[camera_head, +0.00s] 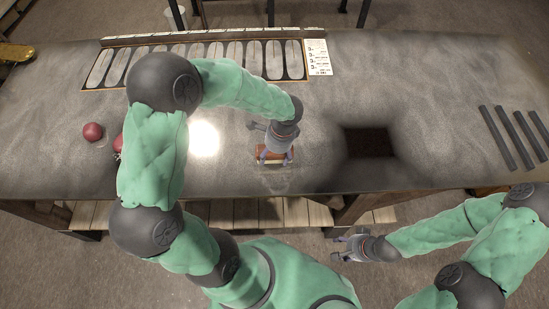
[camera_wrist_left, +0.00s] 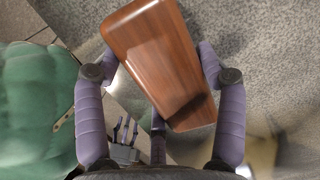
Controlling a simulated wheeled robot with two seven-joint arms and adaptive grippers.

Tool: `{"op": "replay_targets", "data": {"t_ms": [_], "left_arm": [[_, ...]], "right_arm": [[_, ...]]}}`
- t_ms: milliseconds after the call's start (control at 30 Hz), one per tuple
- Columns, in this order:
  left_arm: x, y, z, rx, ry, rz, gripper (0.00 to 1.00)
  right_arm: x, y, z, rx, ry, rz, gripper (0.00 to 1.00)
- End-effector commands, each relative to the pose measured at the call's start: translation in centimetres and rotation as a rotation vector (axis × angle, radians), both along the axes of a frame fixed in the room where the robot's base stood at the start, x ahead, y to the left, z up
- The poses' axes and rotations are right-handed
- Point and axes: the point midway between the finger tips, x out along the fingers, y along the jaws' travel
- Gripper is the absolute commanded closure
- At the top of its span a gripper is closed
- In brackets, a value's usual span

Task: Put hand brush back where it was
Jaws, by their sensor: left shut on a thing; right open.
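The hand brush has a reddish-brown wooden back (camera_wrist_left: 155,62) and fills the middle of the left wrist view. My left gripper (camera_wrist_left: 160,75) is shut on it, with a finger on each long side. In the head view, the brush (camera_head: 264,154) shows under my left gripper (camera_head: 276,155), over the grey worktop near its front edge. Its bristles are hidden, and I cannot tell if it touches the worktop. My right gripper (camera_head: 350,247) is open and empty, in front of the worktop's front edge.
A board with several outlined oval slots (camera_head: 195,62) lies at the back, beside a white label card (camera_head: 318,57). A dark square opening (camera_head: 368,142) is right of the brush. Dark bars (camera_head: 511,136) lie far right. Red round fruits (camera_head: 93,131) sit at left.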

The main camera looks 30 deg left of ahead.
Motion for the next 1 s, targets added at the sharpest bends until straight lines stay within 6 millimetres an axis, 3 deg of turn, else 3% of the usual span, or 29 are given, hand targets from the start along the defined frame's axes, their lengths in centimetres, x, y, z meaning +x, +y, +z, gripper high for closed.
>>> {"op": "replay_targets", "data": {"t_ms": [133,533,567,633,1000], "left_arm": [[-0.2,-0.1,-2.2,0.000,0.005,0.000,0.60],[-0.1,-0.1,-2.7,-0.001,0.002,-0.001,0.60],[-0.1,-0.1,-2.7,0.000,0.002,-0.001,0.26],[-0.1,-0.1,-2.6,0.000,0.002,-0.001,0.07],[-0.1,-0.1,-2.5,0.000,0.002,-0.001,0.06]], "right_arm": [[0.0,0.0,-0.5,0.000,0.000,0.000,0.47],[0.0,0.0,-0.8,0.000,0.000,0.000,0.47],[0.0,0.0,-0.8,0.000,0.000,0.000,0.47],[0.0,0.0,-0.7,0.000,0.000,0.000,0.47],[0.0,0.0,-0.6,0.000,0.000,0.000,0.47]]}}
